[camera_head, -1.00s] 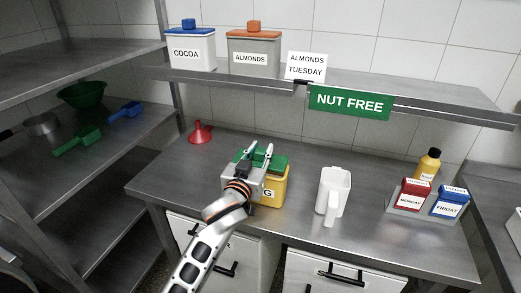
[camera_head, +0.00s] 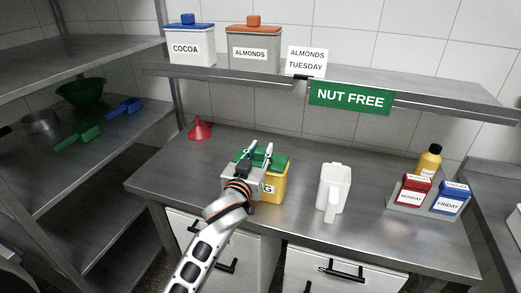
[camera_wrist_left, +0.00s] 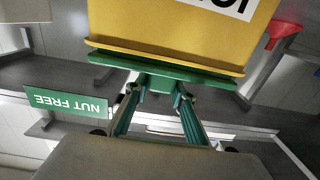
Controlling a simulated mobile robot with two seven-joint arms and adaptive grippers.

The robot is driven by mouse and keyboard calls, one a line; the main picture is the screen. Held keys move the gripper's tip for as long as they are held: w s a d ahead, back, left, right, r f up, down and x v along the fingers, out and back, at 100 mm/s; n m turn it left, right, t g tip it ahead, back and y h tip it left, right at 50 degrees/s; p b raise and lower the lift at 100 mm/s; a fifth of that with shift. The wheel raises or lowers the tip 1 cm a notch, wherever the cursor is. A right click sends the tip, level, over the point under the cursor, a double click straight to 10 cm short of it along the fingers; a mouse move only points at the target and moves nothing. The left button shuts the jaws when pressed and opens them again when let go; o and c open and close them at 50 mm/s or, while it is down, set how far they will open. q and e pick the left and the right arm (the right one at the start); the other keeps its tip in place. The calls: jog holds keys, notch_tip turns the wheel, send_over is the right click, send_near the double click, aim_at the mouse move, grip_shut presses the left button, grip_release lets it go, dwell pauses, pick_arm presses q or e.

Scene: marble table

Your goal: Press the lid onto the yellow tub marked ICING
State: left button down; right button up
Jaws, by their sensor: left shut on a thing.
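The yellow tub (camera_head: 277,184) stands on the steel worktop, with the letter G of its label showing beside my arm. Its green lid (camera_head: 279,162) is at the top of the tub. My left gripper (camera_head: 260,154) is over the lid and hides much of it and of the tub. In the left wrist view, which is upside down, the gripper (camera_wrist_left: 158,90) is shut on the grip of the green lid (camera_wrist_left: 195,76). The lid lies along the rim of the yellow tub (camera_wrist_left: 165,30); I cannot tell whether it is fully seated. My right gripper is not in view.
A white jug (camera_head: 334,188) stands right of the tub, and a red funnel (camera_head: 200,129) behind left. A grey rack (camera_head: 425,207) holds red and blue boxes, with a yellow bottle (camera_head: 429,160) behind. A shelf (camera_head: 350,85) with a NUT FREE sign (camera_head: 350,97) runs above.

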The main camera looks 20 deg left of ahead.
pick_arm(q)
jog(key=shift+f, duration=0.35)
jog(key=c, duration=1.6)
grip_release()
jog(key=shift+c, duration=0.2)
jog(key=shift+s, duration=0.1)
jog(key=s, duration=1.1)
jog(key=shift+s, duration=0.4)
jog(key=s+f+m+g, duration=0.1)
jog(key=s+f+g, duration=0.1)
jog(key=s+f, duration=0.4)
jog(key=s+f+m+g+h, duration=0.1)
jog(key=s+f, duration=0.6)
jog(key=f, duration=0.9)
jog(key=s+f+m+g+h, duration=0.1)
jog(key=s+f+m+g, duration=0.1)
jog(key=s+f+g, duration=0.2)
jog(key=s+f, duration=0.3)
jog(key=f, duration=0.4)
jog(key=shift+a, duration=0.25)
